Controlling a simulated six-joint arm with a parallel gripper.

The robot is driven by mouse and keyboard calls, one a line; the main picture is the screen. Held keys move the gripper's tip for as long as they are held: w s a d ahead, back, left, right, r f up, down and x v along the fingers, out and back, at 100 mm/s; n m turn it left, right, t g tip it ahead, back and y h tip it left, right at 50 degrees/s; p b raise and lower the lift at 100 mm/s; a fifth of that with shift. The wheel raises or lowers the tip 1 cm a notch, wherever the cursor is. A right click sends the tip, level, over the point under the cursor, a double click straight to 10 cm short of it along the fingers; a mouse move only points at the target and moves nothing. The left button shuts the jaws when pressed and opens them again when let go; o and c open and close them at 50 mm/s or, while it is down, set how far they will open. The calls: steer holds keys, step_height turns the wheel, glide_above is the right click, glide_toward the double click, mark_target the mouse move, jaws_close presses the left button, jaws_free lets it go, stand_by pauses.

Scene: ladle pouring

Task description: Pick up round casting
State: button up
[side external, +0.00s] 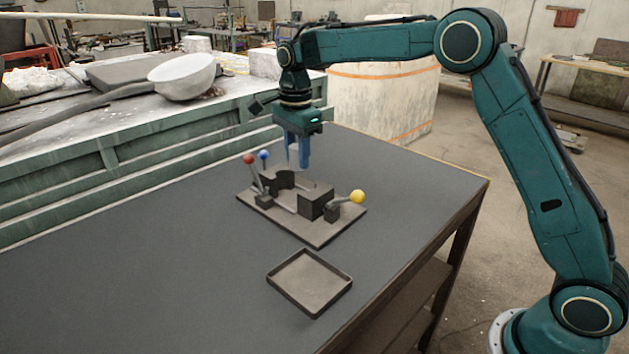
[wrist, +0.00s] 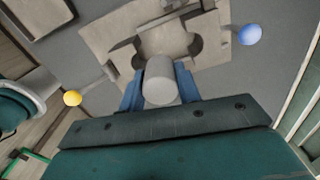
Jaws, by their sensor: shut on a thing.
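The round casting (side external: 295,155) is a pale grey cylinder. It is between the blue fingers of my gripper (side external: 298,160), which is shut on it. The wrist view shows the casting's round end face (wrist: 160,90) between the two fingers (wrist: 160,88). My gripper is above the dark fixture (side external: 318,232), near its block with a curved recess (side external: 282,183). In the side view the casting seems to be above the fixture blocks; whether its lower end touches anything is hard to tell.
The fixture has levers with red (side external: 249,158), blue (side external: 264,154) and yellow (side external: 357,196) knobs around my gripper. An empty shallow tray (side external: 347,288) lies in front of it on the dark table (side external: 150,285). A ladle (side external: 184,76) rests on the green bench behind.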

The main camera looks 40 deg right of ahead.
mark_target(297, 147)
step_height(297, 147, up, 11)
steer(key=shift+f, duration=0.1)
stand_by(0.3)
stand_by(0.6)
